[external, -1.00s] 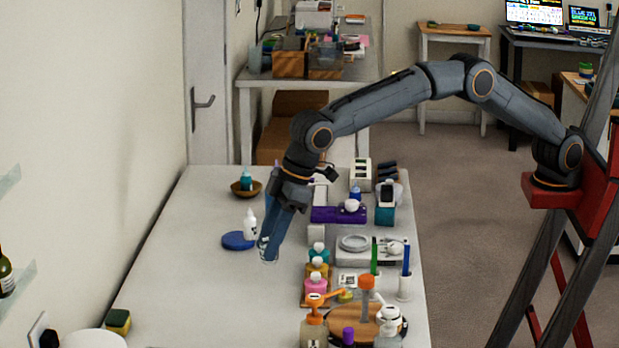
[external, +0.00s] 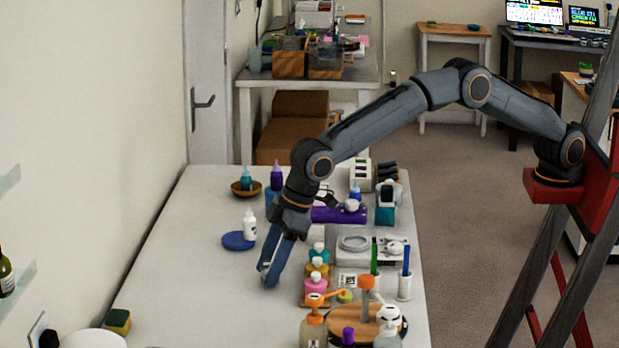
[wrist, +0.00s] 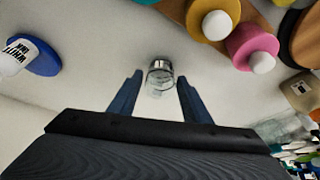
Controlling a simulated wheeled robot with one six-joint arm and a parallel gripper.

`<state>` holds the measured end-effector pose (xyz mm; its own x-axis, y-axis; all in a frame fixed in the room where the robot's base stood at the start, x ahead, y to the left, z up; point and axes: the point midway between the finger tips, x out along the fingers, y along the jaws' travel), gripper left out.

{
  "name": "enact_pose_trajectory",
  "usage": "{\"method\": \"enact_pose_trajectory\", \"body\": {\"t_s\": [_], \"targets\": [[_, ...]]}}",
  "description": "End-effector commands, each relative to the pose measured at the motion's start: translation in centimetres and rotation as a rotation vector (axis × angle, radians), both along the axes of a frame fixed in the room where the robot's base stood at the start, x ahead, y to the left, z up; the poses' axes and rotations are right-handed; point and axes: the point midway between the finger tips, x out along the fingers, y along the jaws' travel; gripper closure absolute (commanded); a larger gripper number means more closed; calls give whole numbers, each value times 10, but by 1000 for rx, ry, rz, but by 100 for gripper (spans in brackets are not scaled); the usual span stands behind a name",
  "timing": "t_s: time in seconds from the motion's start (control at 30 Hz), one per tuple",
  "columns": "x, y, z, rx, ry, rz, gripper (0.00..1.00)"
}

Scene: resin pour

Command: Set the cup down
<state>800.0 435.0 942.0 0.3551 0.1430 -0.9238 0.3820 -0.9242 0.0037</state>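The small clear cup (wrist: 160,76) stands upright on the pale table in the wrist view, between and just beyond my fingertips. My gripper (wrist: 159,80) is open, with a visible gap on each side of the cup. In the external view my gripper (external: 270,276) reaches down close to the tabletop, left of the row of bottles. There the cup is mostly hidden by my fingers.
A blue disc (external: 237,241) with a white bottle (external: 250,226) stands left of my gripper. Pink (external: 315,284) and amber bottles stand close on its right. A wooden round board (external: 345,325) is nearer the camera.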

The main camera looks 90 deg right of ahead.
Motion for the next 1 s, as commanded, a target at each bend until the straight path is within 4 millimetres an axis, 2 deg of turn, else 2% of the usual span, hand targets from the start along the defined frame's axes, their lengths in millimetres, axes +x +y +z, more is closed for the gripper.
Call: {"method": "enact_pose_trajectory", "body": {"t_s": [0.33,0.47,0.57,1.0], "targets": [[0,0,1,0,0,0,47],[-1,0,9,1,-2,0,47],[-6,-2,21,2,-3,0,47],[-35,-14,97,1,-2,0,47]]}}
